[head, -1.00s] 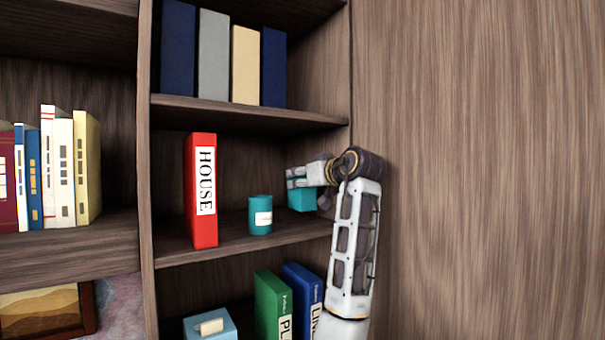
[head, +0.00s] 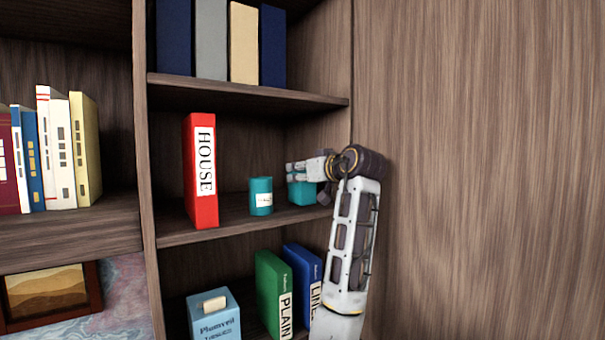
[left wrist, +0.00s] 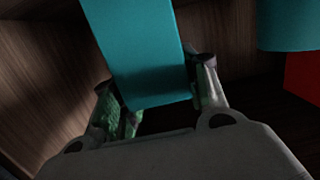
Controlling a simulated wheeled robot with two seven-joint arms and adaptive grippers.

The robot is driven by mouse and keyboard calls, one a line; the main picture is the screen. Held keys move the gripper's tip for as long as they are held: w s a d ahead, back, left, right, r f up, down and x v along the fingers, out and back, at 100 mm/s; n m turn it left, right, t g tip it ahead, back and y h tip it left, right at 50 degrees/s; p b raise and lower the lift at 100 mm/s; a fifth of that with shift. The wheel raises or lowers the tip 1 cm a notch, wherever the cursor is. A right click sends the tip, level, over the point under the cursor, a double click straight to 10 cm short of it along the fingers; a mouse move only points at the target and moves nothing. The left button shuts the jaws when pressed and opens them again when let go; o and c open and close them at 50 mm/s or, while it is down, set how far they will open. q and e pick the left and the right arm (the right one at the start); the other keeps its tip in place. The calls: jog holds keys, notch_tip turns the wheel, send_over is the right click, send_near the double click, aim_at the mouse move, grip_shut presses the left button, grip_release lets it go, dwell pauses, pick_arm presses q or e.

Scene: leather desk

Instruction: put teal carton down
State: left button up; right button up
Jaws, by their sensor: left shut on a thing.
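The teal carton (head: 303,195) is at the right end of the middle shelf, partly hidden behind my left gripper (head: 298,172). In the head view the carton's base is at about the height of the shelf board (head: 235,226); I cannot tell whether it touches the board. In the left wrist view the carton (left wrist: 138,50) is between the two fingers of my left gripper (left wrist: 158,100), which is shut on it. My right gripper is not in view.
A teal cylinder (head: 260,196) with a white label stands left of the carton. A red HOUSE book (head: 200,170) stands further left on the same shelf. Green (head: 270,295) and blue (head: 302,272) books stand on the shelf below. Bare board lies between the red book and the cylinder.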

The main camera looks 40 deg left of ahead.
pick_arm(q)
jog(key=shift+f+b, duration=0.5)
jog(key=shift+f, duration=0.1)
dwell(0.5)
jog(key=o, duration=1.2)
jog(key=shift+v, duration=6)
